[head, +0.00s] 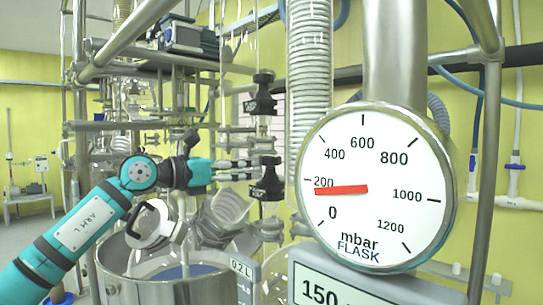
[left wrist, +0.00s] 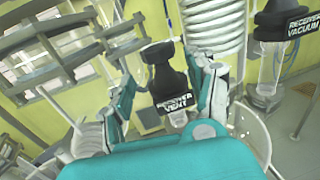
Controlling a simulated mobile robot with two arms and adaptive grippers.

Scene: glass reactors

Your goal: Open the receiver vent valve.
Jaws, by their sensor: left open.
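The receiver vent valve has a black handle with a "RECEIVER VENT" label (left wrist: 172,88) in the left wrist view, above a clear glass stem. In the head view a black valve handle (head: 268,180) stands at the fingertips; its label is too small to read there. My left gripper (head: 250,169) reaches in from the left and is open. In the left wrist view its fingers (left wrist: 168,78) stand on either side of the vent handle, with a visible gap at least on the left. Contact on the right cannot be told. My right gripper is not in view.
A "RECEIVER VACUUM" valve (left wrist: 288,22) is to the right in the wrist view. Another black valve (head: 263,95) sits higher in the head view. A flask gauge (head: 380,190) reads just under 200 mbar. A ribbed hose (head: 309,70) and steel posts (head: 487,180) crowd the right.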

